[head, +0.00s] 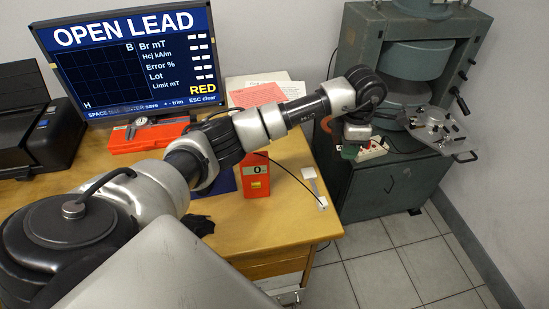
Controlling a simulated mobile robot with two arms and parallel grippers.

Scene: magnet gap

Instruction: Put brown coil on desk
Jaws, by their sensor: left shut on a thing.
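My left arm reaches from the left across the desk (275,225) to the green magnet machine at the right. My left gripper (355,145) is low in front of the machine, past the desk's right edge, pointing down. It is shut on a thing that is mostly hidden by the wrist. A reddish-brown curved edge, which looks like the brown coil (327,126), shows just left of the gripper. A small green patch shows below the fingers; I cannot tell what it belongs to. My right gripper is not in view.
A monitor (130,58) reads "OPEN LEAD". A red meter (257,178) with a cable and a red case (150,138) are on the desk. Papers (258,94) lie at the back. The machine (412,60) has a metal plate (435,128) in front. The desk's front right is clear.

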